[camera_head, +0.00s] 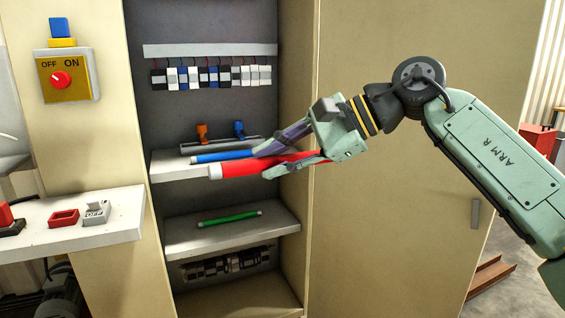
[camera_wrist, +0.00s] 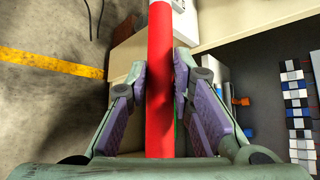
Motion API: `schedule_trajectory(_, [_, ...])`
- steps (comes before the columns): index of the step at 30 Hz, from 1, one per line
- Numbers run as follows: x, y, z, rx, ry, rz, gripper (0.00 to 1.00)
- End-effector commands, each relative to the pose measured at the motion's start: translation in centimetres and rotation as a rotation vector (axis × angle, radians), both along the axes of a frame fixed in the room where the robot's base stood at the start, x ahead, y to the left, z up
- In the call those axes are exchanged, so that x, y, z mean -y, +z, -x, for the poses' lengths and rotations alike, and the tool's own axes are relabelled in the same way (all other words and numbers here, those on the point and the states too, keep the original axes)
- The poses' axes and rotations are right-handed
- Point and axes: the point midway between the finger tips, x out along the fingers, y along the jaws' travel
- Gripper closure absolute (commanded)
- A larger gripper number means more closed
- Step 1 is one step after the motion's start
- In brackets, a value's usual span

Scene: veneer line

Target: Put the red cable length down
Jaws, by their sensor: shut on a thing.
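The red cable length (camera_head: 243,168) is a thick red rod with a pale end, held in my gripper (camera_head: 277,161) in front of the open cabinet. In the wrist view the red cable length (camera_wrist: 160,80) runs up between both fingers of my gripper (camera_wrist: 164,90). The gripper is shut on it. In the head view it overlaps the upper shelf (camera_head: 170,170); I cannot tell its exact height above or distance from that shelf. Part of it is hidden by the fingers.
A blue cable length (camera_head: 222,155) lies on the upper shelf, by a rack with an orange clip (camera_head: 202,132) and a blue clip (camera_head: 239,129). A green cable length (camera_head: 230,217) lies on the lower shelf (camera_head: 205,237), with bare room around it. The cabinet door (camera_head: 400,220) stands right.

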Motion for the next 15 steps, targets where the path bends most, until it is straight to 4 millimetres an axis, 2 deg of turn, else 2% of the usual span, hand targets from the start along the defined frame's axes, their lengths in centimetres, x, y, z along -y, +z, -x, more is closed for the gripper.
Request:
schedule_trajectory(3, [0.0, -0.1, -0.1, 0.0, -0.002, 0.0, 1.0])
schedule_trajectory(8, [-0.5, -1.6, -2.8, -0.003, -0.045, -0.001, 1.0])
schedule_trajectory(11, [-0.7, -2.9, -4.6, -0.002, -0.078, 0.002, 1.0])
schedule_trajectory(15, [-1.0, -5.5, -8.0, -0.003, -0.148, 0.003, 1.0])
